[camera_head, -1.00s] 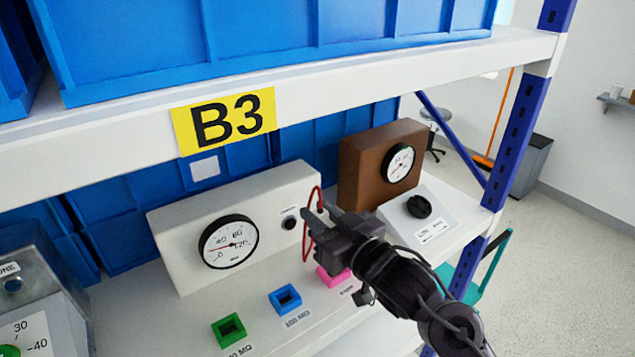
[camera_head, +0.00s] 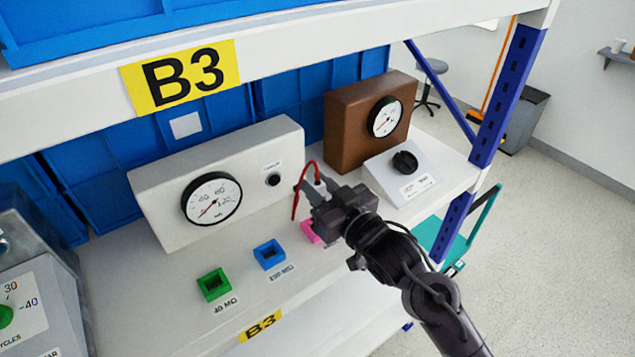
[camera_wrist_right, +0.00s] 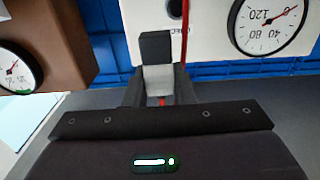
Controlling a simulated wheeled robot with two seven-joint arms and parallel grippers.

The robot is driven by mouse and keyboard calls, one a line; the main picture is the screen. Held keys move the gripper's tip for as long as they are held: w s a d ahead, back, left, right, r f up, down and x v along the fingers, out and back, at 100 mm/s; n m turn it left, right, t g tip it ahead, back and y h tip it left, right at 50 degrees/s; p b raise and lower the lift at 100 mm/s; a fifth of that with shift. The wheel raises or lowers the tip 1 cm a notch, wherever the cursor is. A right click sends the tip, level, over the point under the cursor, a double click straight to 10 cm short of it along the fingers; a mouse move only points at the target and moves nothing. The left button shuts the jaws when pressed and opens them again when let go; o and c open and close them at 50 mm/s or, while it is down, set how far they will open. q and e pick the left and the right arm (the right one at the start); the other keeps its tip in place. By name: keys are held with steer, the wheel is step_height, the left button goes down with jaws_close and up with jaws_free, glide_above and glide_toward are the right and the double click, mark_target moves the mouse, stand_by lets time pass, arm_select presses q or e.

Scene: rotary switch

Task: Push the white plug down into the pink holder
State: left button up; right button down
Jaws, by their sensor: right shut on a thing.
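The pink holder (camera_head: 308,231) stands on the shelf, right of the blue and green holders, partly covered by my right gripper. My right gripper (camera_head: 312,186) is above and behind it, in front of the white gauge box's right end. It is shut on the white plug, which is mostly hidden in the head view. In the right wrist view, a pale piece that looks like the plug (camera_wrist_right: 158,80) sits between the fingers (camera_wrist_right: 157,92), below a dark block. A red cable (camera_head: 295,205) loops beside the fingers. My left gripper is not in view.
The blue holder (camera_head: 269,254) and green holder (camera_head: 213,284) stand to the left. Behind are a white gauge box (camera_head: 160,215) and a brown gauge box (camera_head: 345,125). A black knob unit (camera_head: 405,162) stands right. The shelf above (camera_head: 60,135) bounds the space.

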steer(key=shift+f, duration=0.7)
steer(key=shift+f+b, duration=0.8)
steer(key=shift+f, duration=0.05)
steer(key=shift+f+b, duration=0.35)
steer(key=shift+f, duration=0.45)
steer(key=shift+p, duration=0.6)
steer(key=shift+f+b, duration=0.95)
steer(key=shift+f, duration=0.75)
steer(key=c, duration=1.1)
jaws_free()
steer(key=shift+r, duration=0.1)
steer(key=shift+c, duration=0.2)
